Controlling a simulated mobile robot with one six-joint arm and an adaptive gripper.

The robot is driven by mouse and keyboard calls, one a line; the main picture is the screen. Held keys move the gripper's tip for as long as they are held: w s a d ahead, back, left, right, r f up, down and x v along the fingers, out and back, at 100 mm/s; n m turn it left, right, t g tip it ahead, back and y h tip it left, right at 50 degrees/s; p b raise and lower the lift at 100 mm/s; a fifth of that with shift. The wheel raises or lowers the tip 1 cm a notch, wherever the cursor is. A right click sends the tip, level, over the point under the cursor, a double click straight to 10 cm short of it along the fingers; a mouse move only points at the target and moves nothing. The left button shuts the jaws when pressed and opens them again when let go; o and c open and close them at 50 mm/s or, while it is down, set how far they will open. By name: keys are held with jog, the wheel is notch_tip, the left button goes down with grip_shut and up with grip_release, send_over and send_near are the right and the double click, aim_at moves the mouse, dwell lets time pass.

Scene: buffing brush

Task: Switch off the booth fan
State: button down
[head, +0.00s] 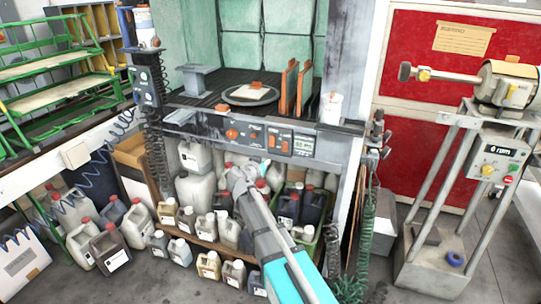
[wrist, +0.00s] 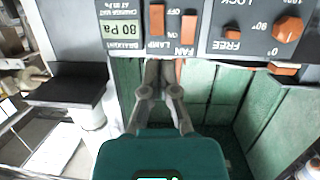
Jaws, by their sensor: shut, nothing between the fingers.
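The booth control panel (head: 225,130) runs along the front of the booth shelf. In the wrist view its lettering is upside down. The orange fan switch (wrist: 188,26) sits above the FAN label, beside the orange lamp switch (wrist: 157,19). OFF and ON marks stand between them; I cannot tell which way the fan switch is tipped. The fan switch also shows small in the head view (head: 272,140). My gripper (wrist: 163,65) is shut and empty, its tips just short of the switches in the picture. In the head view my gripper (head: 236,170) is below the panel.
Several jugs (head: 195,185) crowd the space under the shelf. A turntable (head: 250,95) is above, and a buffing machine (head: 505,85) stands right.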

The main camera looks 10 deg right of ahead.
aim_at(272, 145)
jog(key=w+a+t, duration=0.1)
jog(key=w+a+b, duration=0.1)
jog(key=a, duration=0.1)
jog(key=shift+w+t+y, duration=0.2)
jog(key=shift+t+y, duration=0.1)
jog(key=shift+t, duration=0.1)
jog(key=shift+w+d, duration=0.1)
jog(key=shift+d, duration=0.1)
jog(key=b+x, duration=0.2)
jog(key=x, duration=1.1)
jog(key=shift+w+d+f, duration=0.15)
jog(key=shift+w, duration=0.15)
jog(key=shift+w, duration=0.1)
jog(key=shift+w+d+f, duration=0.1)
jog(key=shift+w+d, duration=0.1)
jog(key=shift+w, duration=0.05)
